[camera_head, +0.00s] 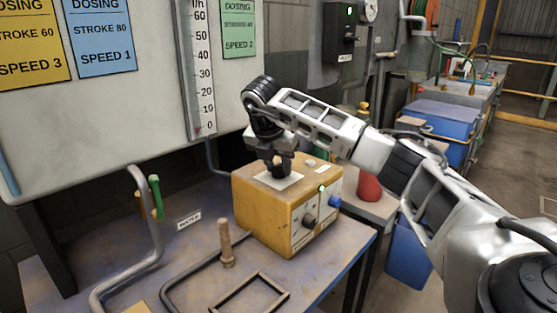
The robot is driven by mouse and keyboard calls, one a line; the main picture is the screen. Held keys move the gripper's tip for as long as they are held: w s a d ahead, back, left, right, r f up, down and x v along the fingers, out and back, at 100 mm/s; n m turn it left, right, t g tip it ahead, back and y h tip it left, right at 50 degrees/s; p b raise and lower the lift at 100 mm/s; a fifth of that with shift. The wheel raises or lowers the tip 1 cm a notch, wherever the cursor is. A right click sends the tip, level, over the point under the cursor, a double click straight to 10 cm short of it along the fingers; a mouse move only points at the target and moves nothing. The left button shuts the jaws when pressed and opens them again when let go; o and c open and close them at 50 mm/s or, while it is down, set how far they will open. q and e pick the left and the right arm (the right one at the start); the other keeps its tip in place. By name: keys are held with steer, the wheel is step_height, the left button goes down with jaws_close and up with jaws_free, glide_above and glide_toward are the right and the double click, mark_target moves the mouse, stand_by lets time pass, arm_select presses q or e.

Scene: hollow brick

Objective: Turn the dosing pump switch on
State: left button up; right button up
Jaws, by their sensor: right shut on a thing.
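The dosing pump (262,212) is a worn yellow box on the bench. Its top has a pale plate (290,181) with a dark knob on it. Its front carries a lit green lamp (322,188), a blue knob (335,202) and a dark knob (309,220) on a light panel. Which of these is the switch I cannot tell. My right gripper (279,165) points down over the pale plate, shut on the dark knob, which its fingers partly hide. My left gripper is not in view.
The bench (203,248) holds a wooden peg (226,243), a dark square frame (250,293), bent grey pipes (137,240) and a WATER label (188,219). A white board (115,110) with a scale stands behind. A red bottle (369,187) is right of the pump.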

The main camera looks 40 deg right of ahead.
steer(key=shift+w+r+m+g+p, duration=0.1)
steer(key=shift+m+g+p, duration=0.3)
steer(key=shift+m, duration=0.7)
steer(key=shift+m+g+h, duration=0.3)
steer(key=shift+m, duration=0.3)
steer(key=o, duration=1)
steer(key=shift+c, duration=0.2)
